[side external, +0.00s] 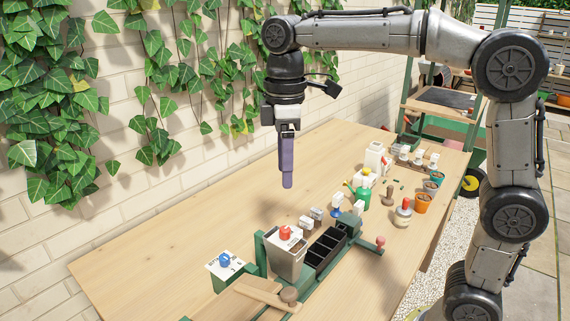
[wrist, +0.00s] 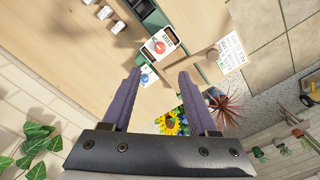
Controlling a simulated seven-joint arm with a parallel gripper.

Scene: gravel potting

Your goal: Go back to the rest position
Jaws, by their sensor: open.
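My gripper (side external: 287,183) hangs in the air above the wooden table, near the brick wall, with its purple fingers pointing down. In the wrist view my gripper (wrist: 157,95) shows two purple fingers spread apart with nothing between them. It is open and empty, and touches nothing. Below and nearer the camera in the side view stands a grey container with a red knob (side external: 285,232), which also shows in the wrist view (wrist: 159,46).
The table (side external: 150,245) is bare at left. A white box with a blue knob (side external: 224,263), a black tray (side external: 325,248), a green watering can (side external: 361,195) and an orange pot (side external: 422,203) stand on it. Ivy (side external: 150,130) hangs on the wall behind my gripper.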

